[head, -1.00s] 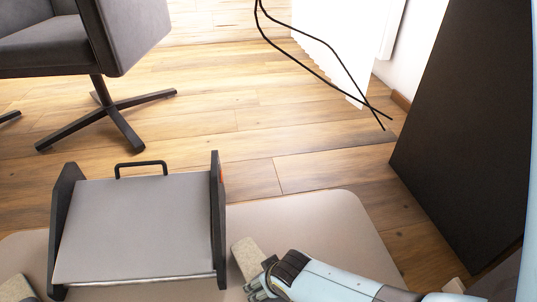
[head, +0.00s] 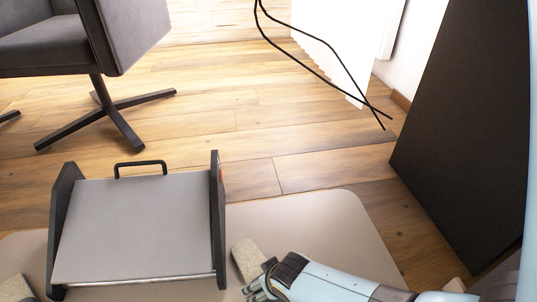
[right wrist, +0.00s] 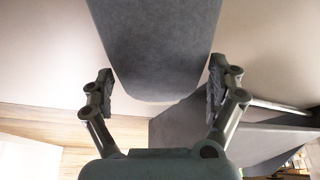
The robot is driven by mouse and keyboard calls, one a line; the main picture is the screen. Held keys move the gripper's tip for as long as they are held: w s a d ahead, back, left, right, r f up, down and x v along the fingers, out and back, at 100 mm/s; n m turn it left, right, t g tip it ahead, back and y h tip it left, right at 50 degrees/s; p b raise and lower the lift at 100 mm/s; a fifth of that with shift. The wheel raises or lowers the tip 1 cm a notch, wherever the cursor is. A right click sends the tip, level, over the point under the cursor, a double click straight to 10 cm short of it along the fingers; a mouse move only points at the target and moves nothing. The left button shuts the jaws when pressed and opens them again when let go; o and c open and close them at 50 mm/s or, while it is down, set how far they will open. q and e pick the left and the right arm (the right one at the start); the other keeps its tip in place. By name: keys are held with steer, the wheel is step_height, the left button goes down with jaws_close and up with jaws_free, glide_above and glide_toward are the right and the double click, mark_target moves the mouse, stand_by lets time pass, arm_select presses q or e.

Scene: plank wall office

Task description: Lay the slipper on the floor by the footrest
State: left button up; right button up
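The footrest (head: 135,230), a grey sloped plate between dark side panels, stands on a beige mat (head: 310,225). A beige-grey slipper (head: 245,257) lies at the mat just right of the footrest; only one end shows past my right gripper (head: 261,277). In the right wrist view the slipper (right wrist: 155,45) lies between the two fingers of that gripper (right wrist: 160,85). The fingers stand apart, with thin gaps to its sides. The footrest (right wrist: 200,125) also shows there. A second similar piece (head: 17,288) is cut off at lower left. My left gripper is out of view.
A grey office chair (head: 110,45) with a dark star base stands at the back left. A tall dark panel (head: 465,130) rises on the right. Black cables (head: 335,75) hang near the back wall.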

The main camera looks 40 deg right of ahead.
steer(key=shift+o, duration=0.3)
steer(key=shift+r, duration=0.1)
step_height(320, 180, up, 10)
steer(key=shift+f, duration=0.1)
stand_by(0.4)
